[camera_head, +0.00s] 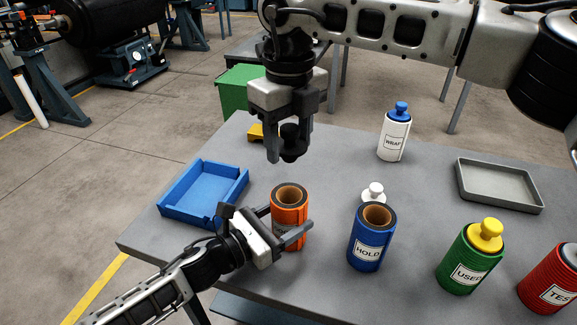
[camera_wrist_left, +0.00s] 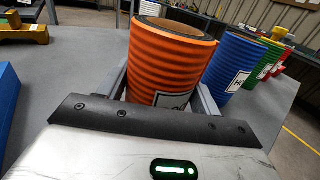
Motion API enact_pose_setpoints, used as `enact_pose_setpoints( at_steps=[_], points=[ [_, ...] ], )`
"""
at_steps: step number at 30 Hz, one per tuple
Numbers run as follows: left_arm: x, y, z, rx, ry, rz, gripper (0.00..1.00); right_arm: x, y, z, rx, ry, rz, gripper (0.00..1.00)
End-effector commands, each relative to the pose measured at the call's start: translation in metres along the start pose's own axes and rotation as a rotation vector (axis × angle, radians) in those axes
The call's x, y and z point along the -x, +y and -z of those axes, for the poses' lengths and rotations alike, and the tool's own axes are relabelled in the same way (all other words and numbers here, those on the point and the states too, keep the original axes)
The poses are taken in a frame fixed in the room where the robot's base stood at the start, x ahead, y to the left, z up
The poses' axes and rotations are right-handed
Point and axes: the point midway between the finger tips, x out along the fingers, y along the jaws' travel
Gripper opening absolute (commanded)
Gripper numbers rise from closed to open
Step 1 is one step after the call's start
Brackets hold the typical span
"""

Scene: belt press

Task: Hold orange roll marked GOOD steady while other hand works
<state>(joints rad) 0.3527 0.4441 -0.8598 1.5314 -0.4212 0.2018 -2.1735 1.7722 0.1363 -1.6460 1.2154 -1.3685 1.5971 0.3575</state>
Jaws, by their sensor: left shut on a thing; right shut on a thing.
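The orange roll (camera_head: 286,208) stands upright on the table (camera_head: 328,165), its brown hollow core open at the top. In the left wrist view the orange roll (camera_wrist_left: 168,62) sits between the two fingers, ribbed, with only part of its white label showing; I cannot read it. My left gripper (camera_head: 292,236) is shut on this roll near its lower part. My right gripper (camera_head: 290,146) is shut on a black knobbed plug (camera_head: 292,139) and holds it above the orange roll, apart from it.
A blue roll marked HOLD (camera_head: 366,240), a green USED roll (camera_head: 469,262) and a red roll (camera_head: 552,285) stand to the right. A white plug (camera_head: 374,192) is behind the blue roll. A blue tray (camera_head: 180,211), white bottle (camera_head: 394,135) and grey tray (camera_head: 500,201) also stand here.

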Motion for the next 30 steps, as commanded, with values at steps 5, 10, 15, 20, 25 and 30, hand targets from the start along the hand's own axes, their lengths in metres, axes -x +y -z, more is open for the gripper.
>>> enact_pose_setpoints(
  at_steps=[5,10,15,20,25,30],
  points=[
    [0.0,-0.001,0.0,0.001,0.001,0.001,0.27,-0.004,0.001,-0.001,0.234,0.001,0.001,0.29],
    [0.0,-0.001,0.001,0.001,0.001,0.001,0.27,-0.005,0.0,-0.001,0.309,0.0,0.003,0.29],
    [0.0,-0.001,0.001,0.001,0.001,0.001,0.27,-0.005,0.0,-0.001,0.308,0.0,0.003,0.29],
    [0.0,-0.001,0.001,0.001,0.001,0.001,0.27,-0.007,0.0,-0.001,0.307,0.0,0.003,0.29],
    [0.0,-0.001,0.001,0.002,0.001,0.001,0.27,-0.018,0.0,-0.001,0.306,0.001,0.001,0.29],
    [0.0,-0.001,0.001,0.002,0.001,0.001,0.27,-0.035,0.0,-0.001,0.305,0.002,0.002,0.29]
  ],
)
